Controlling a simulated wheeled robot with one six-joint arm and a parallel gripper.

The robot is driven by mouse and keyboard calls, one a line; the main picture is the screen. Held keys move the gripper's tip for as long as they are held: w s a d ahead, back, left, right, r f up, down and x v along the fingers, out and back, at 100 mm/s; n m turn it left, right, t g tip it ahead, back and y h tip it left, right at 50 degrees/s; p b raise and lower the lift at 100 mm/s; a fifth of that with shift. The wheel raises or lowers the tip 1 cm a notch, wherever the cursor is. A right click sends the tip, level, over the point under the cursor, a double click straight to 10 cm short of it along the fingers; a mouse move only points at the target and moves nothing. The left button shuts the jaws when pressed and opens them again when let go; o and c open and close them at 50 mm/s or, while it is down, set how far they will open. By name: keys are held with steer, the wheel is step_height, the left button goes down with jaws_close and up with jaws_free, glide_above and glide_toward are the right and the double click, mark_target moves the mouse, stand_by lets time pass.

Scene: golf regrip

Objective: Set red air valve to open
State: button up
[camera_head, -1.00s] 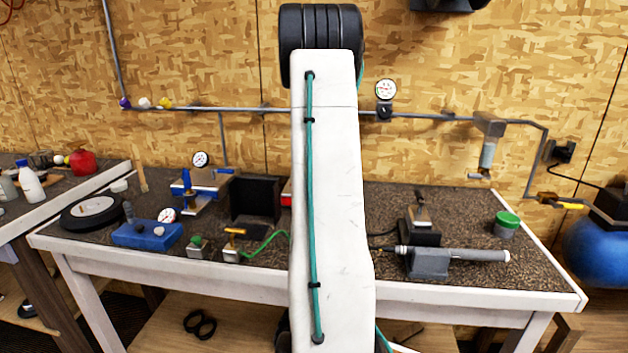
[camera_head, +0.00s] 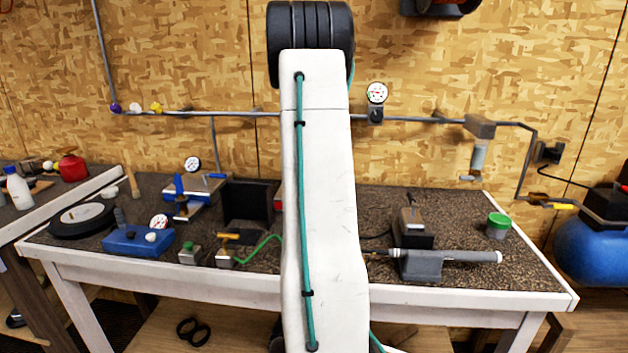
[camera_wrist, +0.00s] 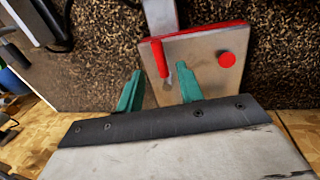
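The red valve shows in the wrist view as a red lever (camera_wrist: 160,58) on a metal block (camera_wrist: 195,60) with a red edge. A round red knob (camera_wrist: 228,60) is on the block's right side. My gripper (camera_wrist: 158,80) is open, with its green fingers apart. In the wrist view the lever appears between and beyond the fingertips; I cannot tell whether either finger touches it. In the head view only a red sliver (camera_head: 277,197) shows beside my arm, possibly the same block. My arm hides my gripper there.
The speckled bench (camera_head: 460,240) holds a yellow-handled valve (camera_head: 229,248), a blue block (camera_head: 138,240), a grey clamp with a rod (camera_head: 430,264) and a green-lidded jar (camera_head: 498,225). A pipe (camera_head: 420,119) with a gauge (camera_head: 377,93) runs along the wall.

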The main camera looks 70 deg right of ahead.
steer(key=shift+w+a+r, duration=0.1)
steer(key=shift+w+r, duration=0.1)
steer(key=shift+r, duration=0.7)
steer(key=shift+w+r, duration=0.15)
steer(key=shift+r, duration=0.7)
steer(key=w+a+r+n+t, duration=0.1)
steer(key=w+a+r+n, duration=0.15)
steer(key=a, duration=0.85)
steer(key=w+a+r+n, duration=0.1)
steer(key=a+r+n, duration=0.15)
steer(key=a, duration=0.85)
steer(key=w+a+r+n+t, duration=0.1)
steer(key=w+a+r+n, duration=0.15)
steer(key=a, duration=0.85)
steer(key=s+a+f+n, duration=0.3)
steer(key=s+a, duration=0.4)
steer(key=a, duration=0.4)
steer(key=s+a+f+n+t, duration=0.1)
steer(key=s+a+f+n, duration=0.2)
steer(key=s+a, duration=0.5)
steer(key=a+n, duration=0.1)
steer(key=a, duration=0.2)
steer(key=shift+s+a+f+t+y, duration=0.15)
steer(key=shift+s+f+t+y, duration=0.05)
steer(key=shift+s+t+y, duration=0.1)
